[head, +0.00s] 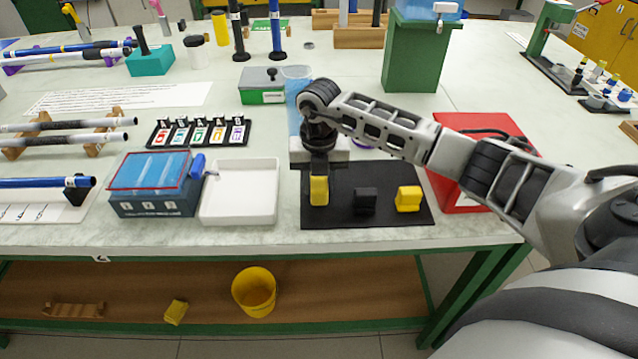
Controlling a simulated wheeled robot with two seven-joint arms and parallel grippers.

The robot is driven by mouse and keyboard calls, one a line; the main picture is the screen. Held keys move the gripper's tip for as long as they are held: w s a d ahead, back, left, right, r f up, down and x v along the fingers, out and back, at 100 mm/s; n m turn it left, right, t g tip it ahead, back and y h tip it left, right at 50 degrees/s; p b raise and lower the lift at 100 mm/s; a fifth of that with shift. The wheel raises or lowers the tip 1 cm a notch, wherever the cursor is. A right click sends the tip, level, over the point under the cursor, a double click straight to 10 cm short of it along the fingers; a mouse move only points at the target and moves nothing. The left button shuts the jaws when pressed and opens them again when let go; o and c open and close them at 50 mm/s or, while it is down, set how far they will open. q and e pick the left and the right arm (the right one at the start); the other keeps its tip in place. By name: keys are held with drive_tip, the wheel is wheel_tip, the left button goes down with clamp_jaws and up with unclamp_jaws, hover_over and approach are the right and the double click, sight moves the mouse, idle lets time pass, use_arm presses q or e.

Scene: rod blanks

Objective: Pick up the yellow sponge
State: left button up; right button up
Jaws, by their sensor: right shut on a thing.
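My right gripper (319,176) points down over the left part of a black mat (390,216) on the table. It is shut on a yellow block (319,191), which stands upright between its fingers. I cannot tell whether the block touches the mat. A second yellow block (408,199) sits at the mat's right side, with a black block (365,201) between the two. A yellow sponge-like piece (175,311) lies on the lower shelf. The pictures are too coarse to tell which yellow piece is the sponge. My left gripper is out of view.
A white tray (240,218) and a blue box (152,204) stand left of the mat. A red case (470,124) lies to the right, partly behind my right arm. A yellow bucket (254,292) is on the lower shelf. The mat lies near the table's front edge.

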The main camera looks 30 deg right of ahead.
drive_tip(key=shift+r, duration=0.75)
drive_tip(key=a+r+b, duration=0.2)
drive_tip(key=a+r, duration=0.9)
drive_tip(key=a, duration=0.3)
drive_tip(key=shift+r, duration=0.2)
drive_tip(key=shift+w, duration=0.1)
